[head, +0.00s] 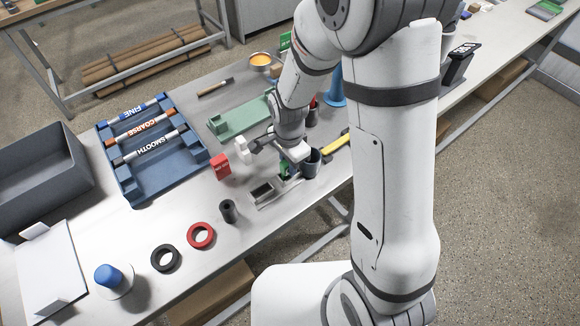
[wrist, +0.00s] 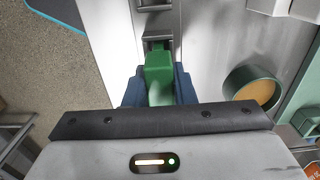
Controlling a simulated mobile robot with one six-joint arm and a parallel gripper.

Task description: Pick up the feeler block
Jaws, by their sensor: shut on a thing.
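The feeler block looks to be the green block (wrist: 158,72) between the two dark blue fingers in the wrist view. My gripper (wrist: 158,88) is shut on it, with a finger on each side. In the head view my gripper (head: 288,168) is low over the table near its front edge, and only a small bit of green shows there, mostly hidden by the gripper. A metal holder (head: 268,192) with a dark slot lies just beside the gripper. I cannot tell whether the block touches the holder or the table.
A dark cup (head: 311,163) stands close to the right of my gripper. A red block (head: 220,166) and the blue rack of rods (head: 195,150) are to the left. A black cylinder (head: 228,211) and a red ring (head: 201,235) lie nearer the front edge.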

